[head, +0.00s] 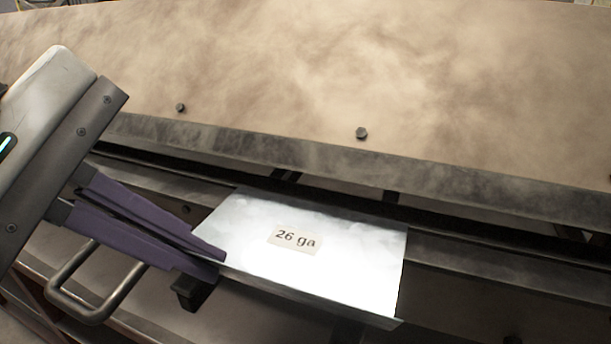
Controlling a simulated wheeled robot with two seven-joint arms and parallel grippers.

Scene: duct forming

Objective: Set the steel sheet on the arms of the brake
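The steel sheet (350,265) is a bright, shiny plate with a "26 ga" label (295,238). It lies roughly flat in front of the brake (480,194), its far edge close to the dark slot under the brake's front edge. A dark arm of the brake (192,290) shows near the sheet's near left corner. My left gripper (222,262) comes in from the left, its purple fingers close together at the sheet's left near edge and pinching it there. Whether the sheet rests on the arms is hidden beneath it. My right gripper is not in view.
A large tan, smudged top surface (420,65) with bolts (361,133) fills the back. A metal handle (95,285) stands at the lower left, below my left gripper. A dark rail runs on to the right of the sheet.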

